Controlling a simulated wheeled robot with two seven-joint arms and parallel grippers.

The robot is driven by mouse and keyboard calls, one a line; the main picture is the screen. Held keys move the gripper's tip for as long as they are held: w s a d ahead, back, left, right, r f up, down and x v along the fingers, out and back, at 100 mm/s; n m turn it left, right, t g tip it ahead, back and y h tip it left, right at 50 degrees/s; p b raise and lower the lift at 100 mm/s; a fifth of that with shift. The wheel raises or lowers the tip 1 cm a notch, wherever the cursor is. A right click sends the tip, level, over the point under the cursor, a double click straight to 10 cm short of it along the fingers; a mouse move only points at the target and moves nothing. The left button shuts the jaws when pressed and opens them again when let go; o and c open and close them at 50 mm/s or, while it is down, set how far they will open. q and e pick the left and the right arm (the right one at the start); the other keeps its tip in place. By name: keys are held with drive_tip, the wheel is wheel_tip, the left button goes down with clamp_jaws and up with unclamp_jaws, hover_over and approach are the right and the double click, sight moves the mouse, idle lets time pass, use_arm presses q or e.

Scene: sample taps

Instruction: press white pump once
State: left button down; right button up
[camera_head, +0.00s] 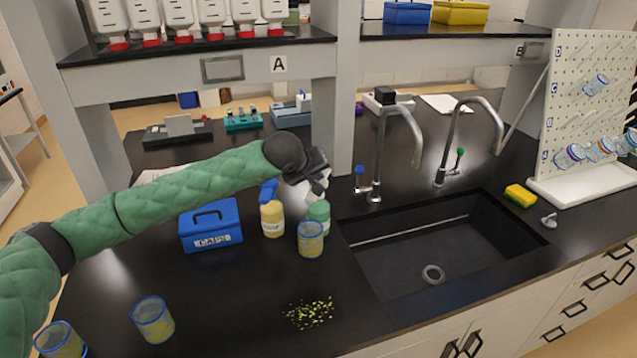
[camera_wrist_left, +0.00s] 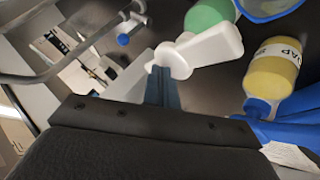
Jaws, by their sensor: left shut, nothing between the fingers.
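The white pump (camera_head: 315,194) tops a green bottle (camera_head: 319,213) that stands upright beside the sink. In the left wrist view the white pump (camera_wrist_left: 208,48) has its spout pointing right, with the green bottle (camera_wrist_left: 208,14) partly hidden beneath it. My left gripper (camera_head: 320,187) is shut and empty, right over the pump head. In the left wrist view its fingertips (camera_wrist_left: 163,75) overlap the edge of the pump head; I cannot tell if they touch. A yellow soap bottle (camera_head: 272,218) with a blue pump (camera_head: 268,190) stands to the left. My right gripper is out of view.
A yellow-filled cup (camera_head: 311,240) stands just in front of the green bottle. The sink (camera_head: 440,285) and two taps lie to the right, the nearer tap (camera_head: 378,150) close by. A blue box (camera_head: 210,226) sits left. Two more cups stand front left.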

use_arm(q)
drive_tip(key=shift+f+b, duration=0.7)
drive_tip(key=shift+b, duration=0.05)
idle(0.8)
drive_tip(key=shift+r, duration=0.2)
idle(0.3)
drive_tip(key=shift+r, duration=1.1)
drive_tip(key=shift+r+b, duration=0.5)
drive_tip(key=shift+r, duration=2)
